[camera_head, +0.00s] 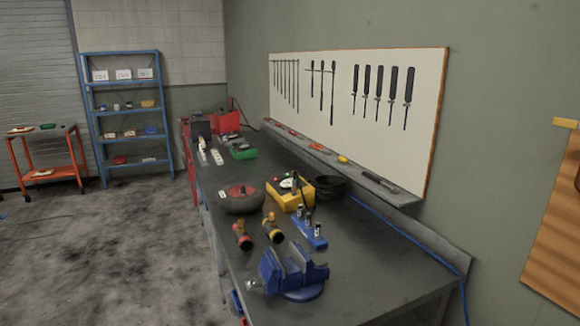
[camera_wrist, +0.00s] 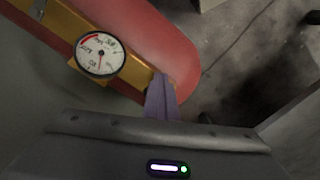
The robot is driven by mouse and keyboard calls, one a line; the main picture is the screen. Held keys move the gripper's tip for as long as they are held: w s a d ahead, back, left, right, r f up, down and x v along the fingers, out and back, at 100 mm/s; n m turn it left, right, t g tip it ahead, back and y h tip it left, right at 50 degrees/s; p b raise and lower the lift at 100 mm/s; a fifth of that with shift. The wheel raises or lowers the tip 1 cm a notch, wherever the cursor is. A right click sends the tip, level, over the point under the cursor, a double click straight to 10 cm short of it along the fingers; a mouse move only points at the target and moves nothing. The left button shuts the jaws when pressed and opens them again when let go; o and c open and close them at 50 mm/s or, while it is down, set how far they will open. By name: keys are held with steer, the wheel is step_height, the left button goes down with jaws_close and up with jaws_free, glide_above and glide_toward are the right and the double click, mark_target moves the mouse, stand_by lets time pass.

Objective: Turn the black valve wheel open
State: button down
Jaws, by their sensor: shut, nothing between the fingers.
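I cannot make out a black valve wheel in either view. In the wrist view, a round white pressure gauge (camera_wrist: 100,53) with a red arc sits on a yellow-brass bar (camera_wrist: 62,22). The bar runs along a large red rounded body (camera_wrist: 150,28). My gripper (camera_wrist: 161,78) shows as narrow purple fingers, shut and empty. Their tips are by the right end of the brass bar, against the red body in the picture; I cannot tell whether they touch. My gripper is not in the head view.
In the head view, a dark workbench (camera_head: 352,259) carries a blue vise (camera_head: 290,268), a black-and-red round object (camera_head: 241,198) and a yellow box (camera_head: 280,193). A blue shelf (camera_head: 126,111) and an orange cart (camera_head: 44,160) stand behind. The grey floor (camera_head: 110,260) at left is clear.

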steer(key=shift+s+d, duration=0.4)
steer(key=shift+d, duration=0.6)
stand_by(0.4)
steer(key=shift+s, duration=0.15)
steer(key=shift+s+a, duration=0.15)
steer(key=shift+s, duration=0.2)
steer(key=shift+r, duration=0.1)
step_height(320, 180, up, 6)
steer(key=shift+f, duration=0.1)
stand_by(0.7)
